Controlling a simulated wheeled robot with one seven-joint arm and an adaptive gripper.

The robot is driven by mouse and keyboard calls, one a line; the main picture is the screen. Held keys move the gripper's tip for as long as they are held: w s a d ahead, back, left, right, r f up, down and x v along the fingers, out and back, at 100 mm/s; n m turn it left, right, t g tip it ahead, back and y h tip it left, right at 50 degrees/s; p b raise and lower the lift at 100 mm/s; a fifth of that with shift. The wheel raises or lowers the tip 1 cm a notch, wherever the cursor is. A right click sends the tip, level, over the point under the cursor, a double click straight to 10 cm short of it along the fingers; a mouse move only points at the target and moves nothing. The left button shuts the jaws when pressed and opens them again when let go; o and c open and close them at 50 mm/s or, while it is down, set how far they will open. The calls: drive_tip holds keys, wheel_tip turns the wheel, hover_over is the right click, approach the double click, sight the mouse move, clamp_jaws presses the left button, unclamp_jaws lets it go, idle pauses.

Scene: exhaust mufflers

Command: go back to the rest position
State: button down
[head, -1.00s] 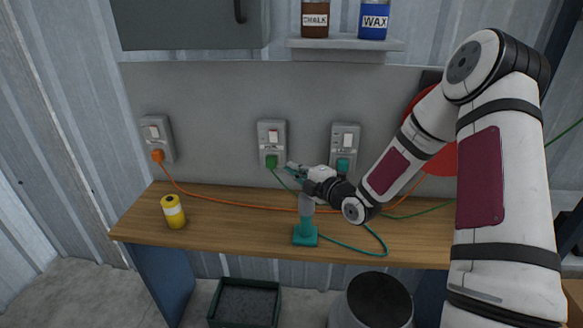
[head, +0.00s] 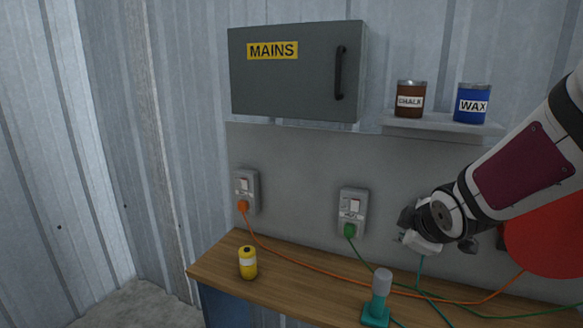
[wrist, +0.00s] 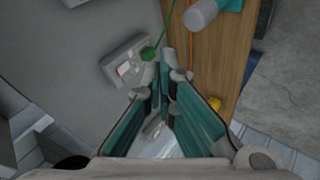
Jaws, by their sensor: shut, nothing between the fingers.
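My gripper (head: 402,238) is in front of the wall panel, to the right of the green-plug socket (head: 352,208) in the head view. Its teal-lined fingers (wrist: 166,66) come together at the tips in the wrist view, shut with nothing between them. My arm reaches in from the right edge. In the wrist view the socket with the green plug (wrist: 148,53) lies just beyond and left of the fingertips. The third socket is hidden behind my gripper in the head view; a teal cable (head: 421,266) hangs below it.
The wooden bench (head: 290,291) holds a yellow can (head: 247,263) and a teal stand with a grey top (head: 378,302). An orange plug (head: 242,206) sits in the left socket. A MAINS cabinet (head: 300,85) and a shelf (head: 440,124) with two tins are above. A red disc (head: 545,235) is right.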

drive_tip(key=s+a+r+m+g, duration=0.1)
drive_tip(key=s+m, duration=0.3)
drive_tip(key=s, duration=0.5)
drive_tip(key=s+a+r+m+g+p, duration=0.1)
drive_tip(key=s+a+r+m+g, duration=0.1)
drive_tip(key=s, duration=0.8)
drive_tip(key=s+a+r+m+g, duration=0.1)
drive_tip(key=s+r+m, duration=0.2)
drive_tip(key=s, duration=0.7)
drive_tip(key=m, duration=0.2)
drive_tip(key=shift+s+a+r+m+g+y, duration=0.25)
drive_tip(key=shift+a+m+g+y, duration=0.1)
drive_tip(key=shift+m+g+y, duration=0.05)
drive_tip(key=shift+d, duration=0.1)
